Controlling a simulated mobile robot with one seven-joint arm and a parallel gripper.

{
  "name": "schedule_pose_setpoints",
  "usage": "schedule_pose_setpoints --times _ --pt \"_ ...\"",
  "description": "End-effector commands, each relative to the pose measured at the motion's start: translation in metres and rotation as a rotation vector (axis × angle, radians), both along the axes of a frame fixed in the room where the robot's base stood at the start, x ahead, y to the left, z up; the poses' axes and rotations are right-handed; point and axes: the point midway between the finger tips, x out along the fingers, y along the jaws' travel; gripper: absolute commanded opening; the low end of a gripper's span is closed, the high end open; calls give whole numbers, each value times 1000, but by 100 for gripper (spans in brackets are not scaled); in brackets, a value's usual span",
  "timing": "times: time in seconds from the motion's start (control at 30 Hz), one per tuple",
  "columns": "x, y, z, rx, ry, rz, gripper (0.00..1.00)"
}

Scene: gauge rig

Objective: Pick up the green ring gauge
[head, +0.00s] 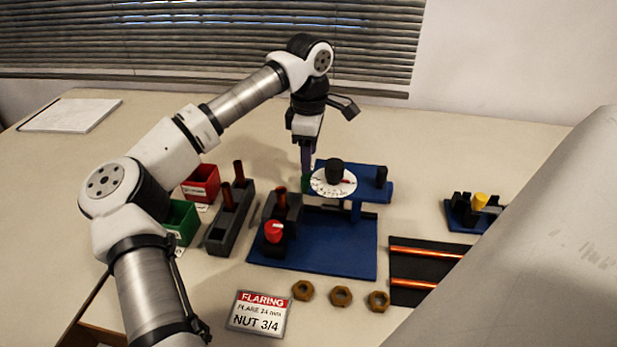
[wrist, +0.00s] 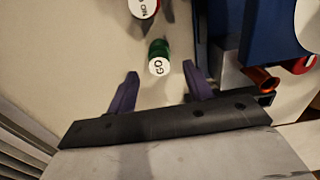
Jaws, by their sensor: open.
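The green ring gauge (wrist: 160,48) shows in the wrist view as a short green cylinder with a white face marked GO. It lies on the table just beyond the tips of my gripper (wrist: 159,70), roughly centred between the two purple fingers. My gripper is open and empty, and its fingers appear apart from the gauge. In the head view my gripper (head: 307,163) points down beside the blue rig, and a small bit of green (head: 306,184) shows at its tips; most of the gauge is hidden there.
A red-edged gauge (wrist: 143,6) with a white face lies close beyond the green one. The blue rig (head: 345,250) with its white dial (head: 333,183) stands close on the right. Red (head: 201,184) and green (head: 181,221) bins stand left. Bare table lies left of the gauge in the wrist view.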

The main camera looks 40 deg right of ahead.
Motion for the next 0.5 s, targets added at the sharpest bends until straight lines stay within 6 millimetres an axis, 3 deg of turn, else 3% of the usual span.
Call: schedule_pose_setpoints --times 0.23,0.5 --pt "1 0 -36 -1 2 -1 51" --pt "1 0 -43 -1 1 -1 51"
